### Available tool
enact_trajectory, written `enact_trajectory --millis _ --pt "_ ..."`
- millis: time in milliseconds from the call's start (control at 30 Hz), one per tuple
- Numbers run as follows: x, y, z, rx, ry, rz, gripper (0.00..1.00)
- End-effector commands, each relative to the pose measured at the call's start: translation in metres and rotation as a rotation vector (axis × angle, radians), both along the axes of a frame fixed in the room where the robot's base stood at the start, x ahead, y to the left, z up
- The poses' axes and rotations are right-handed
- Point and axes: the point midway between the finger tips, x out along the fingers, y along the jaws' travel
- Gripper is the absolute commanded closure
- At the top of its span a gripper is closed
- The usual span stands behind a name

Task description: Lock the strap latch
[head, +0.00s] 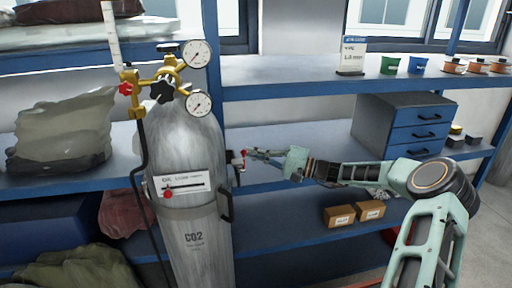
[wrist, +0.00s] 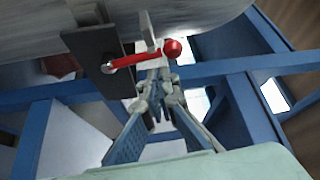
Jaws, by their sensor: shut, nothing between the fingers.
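The strap latch shows in the wrist view as a dark plate (wrist: 90,62) against the grey cylinder, with a red lever (wrist: 130,61) ending in a round red knob (wrist: 172,47). The lever points right from its pivot. In the head view the dark latch (head: 236,168) is at the cylinder's right side, with a bit of red beside it. My gripper (wrist: 153,52) is shut and empty, its fingertips at the lever close to the knob; whether they touch it I cannot tell. In the head view my gripper (head: 254,154) reaches the latch from the right.
The grey CO2 cylinder (head: 190,245) carries gauges, a brass valve and a white label plate (head: 181,183) with a red knob. A blue shelf (head: 300,82) stands behind. A drawer cabinet (head: 395,124) and small cardboard boxes (head: 339,216) are near my arm.

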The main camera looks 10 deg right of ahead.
Motion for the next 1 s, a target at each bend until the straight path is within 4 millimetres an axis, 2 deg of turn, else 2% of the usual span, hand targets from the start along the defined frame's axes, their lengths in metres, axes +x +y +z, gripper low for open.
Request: enact_trajectory --millis 233,1000 --pt "-0.011 0.003 -0.002 0.001 -0.001 0.001 1.00" --pt "-0.014 0.002 -0.003 0.000 -0.051 0.000 1.00"
